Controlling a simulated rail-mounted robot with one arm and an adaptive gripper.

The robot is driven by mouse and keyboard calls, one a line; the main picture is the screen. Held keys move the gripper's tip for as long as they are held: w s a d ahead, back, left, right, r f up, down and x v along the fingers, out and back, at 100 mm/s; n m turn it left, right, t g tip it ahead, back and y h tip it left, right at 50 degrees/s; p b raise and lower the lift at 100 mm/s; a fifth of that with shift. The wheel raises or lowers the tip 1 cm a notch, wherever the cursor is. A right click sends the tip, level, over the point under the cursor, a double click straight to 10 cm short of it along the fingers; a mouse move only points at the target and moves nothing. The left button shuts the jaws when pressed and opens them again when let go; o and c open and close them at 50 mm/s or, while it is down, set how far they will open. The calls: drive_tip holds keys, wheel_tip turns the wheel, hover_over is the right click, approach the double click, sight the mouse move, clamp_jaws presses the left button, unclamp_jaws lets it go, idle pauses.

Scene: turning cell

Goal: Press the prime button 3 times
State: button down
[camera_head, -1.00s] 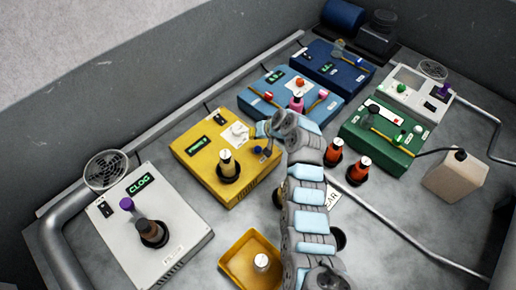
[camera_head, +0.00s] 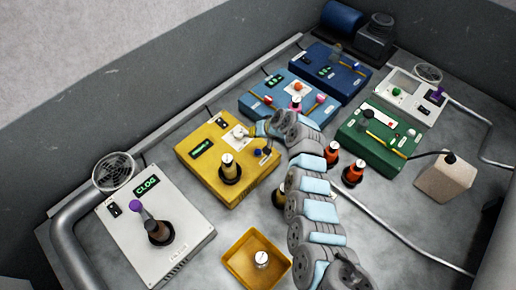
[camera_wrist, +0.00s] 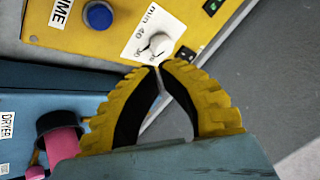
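The yellow box (camera_head: 212,185) carries a blue button (camera_head: 258,153) near its right edge. In the wrist view the button (camera_wrist: 97,15) is round and blue in a dark ring, beside a white label (camera_wrist: 62,12) ending in "IME". My gripper (camera_wrist: 156,69) has yellow ribbed fingers with black pads. Its tips meet, with nothing held between them. In the wrist view the tips are just below the white dial (camera_wrist: 160,45), with the button up and to the left, apart from them. In the head view my wrist hides part of the box's right side.
A light blue dryer box (camera_head: 292,100) with pink parts adjoins the yellow box. A white CLOG box (camera_head: 185,245) and a yellow tray (camera_head: 232,268) are nearer. Orange bottles (camera_head: 353,172) stand right of my arm.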

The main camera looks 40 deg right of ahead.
sight(255, 151)
drive_tip(key=shift+f, duration=0.1)
idle(0.3)
wheel_tip(255, 151, down, 9)
drive_tip(key=b, duration=0.7)
idle(1.4)
drive_tip(key=shift+f+b, duration=0.3)
drive_tip(key=shift+b, duration=0.1)
drive_tip(key=shift+f+b, duration=0.45)
drive_tip(key=shift+b, duration=0.05)
idle(0.7)
drive_tip(key=shift+r, duration=0.15)
drive_tip(key=shift+r+p, duration=0.65)
drive_tip(key=shift+r, duration=0.15)
